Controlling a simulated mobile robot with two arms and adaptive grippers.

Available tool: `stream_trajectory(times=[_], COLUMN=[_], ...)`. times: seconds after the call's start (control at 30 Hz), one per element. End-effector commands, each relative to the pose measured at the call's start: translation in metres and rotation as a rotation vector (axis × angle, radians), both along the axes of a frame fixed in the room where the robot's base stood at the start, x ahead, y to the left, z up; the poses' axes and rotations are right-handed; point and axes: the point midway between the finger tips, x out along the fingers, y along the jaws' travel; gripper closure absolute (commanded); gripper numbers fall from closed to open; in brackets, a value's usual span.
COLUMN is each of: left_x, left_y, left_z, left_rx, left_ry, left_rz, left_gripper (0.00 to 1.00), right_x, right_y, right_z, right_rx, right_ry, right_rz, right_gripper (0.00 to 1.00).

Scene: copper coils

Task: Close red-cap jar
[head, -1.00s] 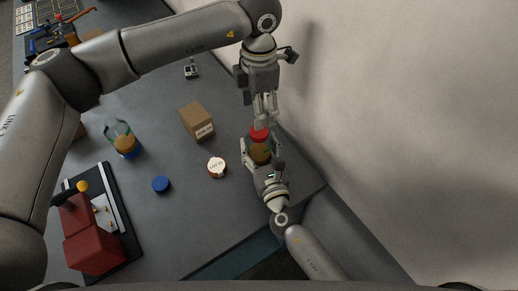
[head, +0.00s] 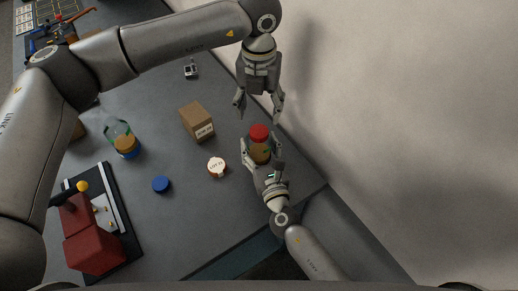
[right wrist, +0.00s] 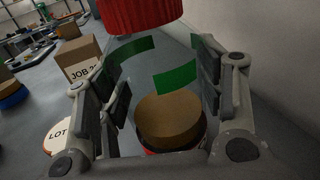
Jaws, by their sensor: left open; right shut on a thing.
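The jar (head: 260,153) stands near the right edge of the table, with its red cap (head: 258,131) on top. In the right wrist view the red cap (right wrist: 140,12) sits at the top edge, above clear walls with green label bands and a brown coil (right wrist: 170,120) inside. Whether the cap is fully seated cannot be told. My right gripper (head: 262,157) is shut on the jar's body, one finger on each side. My left gripper (head: 259,108) is open and empty, its spread fingers just beyond the cap and apart from it.
A cardboard box (head: 196,121), a round LOT-labelled piece (head: 217,168) and a blue cap (head: 161,184) lie left of the jar. Farther left are a clear jar with a blue base (head: 124,143) and a red device (head: 92,243). The wall (head: 400,110) is close on the right.

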Motion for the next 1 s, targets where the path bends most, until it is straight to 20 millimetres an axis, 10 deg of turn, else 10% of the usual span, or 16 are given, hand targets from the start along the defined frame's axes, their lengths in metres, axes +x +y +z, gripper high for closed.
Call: stream_trajectory(times=[1.0], left_x=[0.0], left_y=[0.0], left_z=[-0.08], left_rx=[0.0], left_ry=[0.0], left_rz=[-0.002], left_gripper=[0.39], right_x=[0.0], right_y=[0.0], right_z=[0.0], right_rx=[0.0], right_ry=[0.0], right_rz=[0.0], right_gripper=[1.0])
